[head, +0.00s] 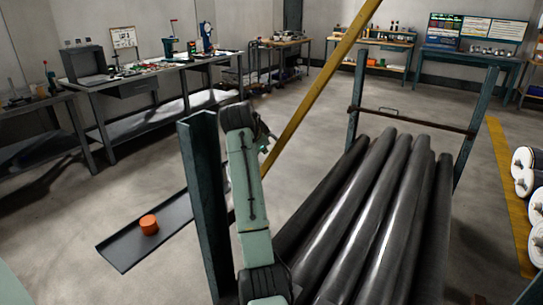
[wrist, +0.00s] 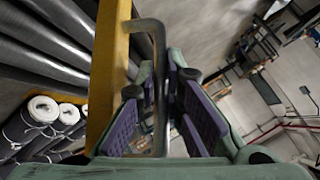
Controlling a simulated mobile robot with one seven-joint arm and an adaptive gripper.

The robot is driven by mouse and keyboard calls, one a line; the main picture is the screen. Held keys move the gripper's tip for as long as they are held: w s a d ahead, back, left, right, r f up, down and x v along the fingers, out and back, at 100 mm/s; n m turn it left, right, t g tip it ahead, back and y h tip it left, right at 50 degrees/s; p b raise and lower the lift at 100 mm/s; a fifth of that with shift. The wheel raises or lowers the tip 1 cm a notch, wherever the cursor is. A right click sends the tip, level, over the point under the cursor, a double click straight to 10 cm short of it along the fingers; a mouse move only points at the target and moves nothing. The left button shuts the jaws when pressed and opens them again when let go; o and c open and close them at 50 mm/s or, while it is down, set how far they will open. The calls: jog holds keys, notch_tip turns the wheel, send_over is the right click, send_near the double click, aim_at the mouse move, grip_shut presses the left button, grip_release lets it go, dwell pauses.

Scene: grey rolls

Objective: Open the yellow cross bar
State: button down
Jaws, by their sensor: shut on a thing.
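The yellow cross bar (head: 318,82) slants up from beside the near teal post to the top edge in the head view, tilted well off level. In the wrist view the yellow bar (wrist: 108,65) runs along the left of my gripper. A dark bent metal handle (wrist: 158,60) stands out from it. My gripper (wrist: 162,108) has its purple-padded fingers on either side of this handle and is shut on it. In the head view my arm hides most of the gripper, and only a bit shows by the bar.
Several dark grey rolls (head: 372,215) lie between teal posts (head: 203,205) right of my arm. A dark rusty bar (head: 415,120) spans the far posts. An orange object (head: 149,224) sits on a dark floor strip (head: 120,248). Workbenches (head: 150,80) line the walls.

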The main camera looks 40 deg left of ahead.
jog(key=shift+a+r, duration=0.2)
jog(key=shift+a, duration=0.5)
jog(key=c, duration=2)
grip_release()
jog(key=shift+o, duration=0.2)
jog(key=v, duration=1.2)
jog(key=shift+a, duration=0.15)
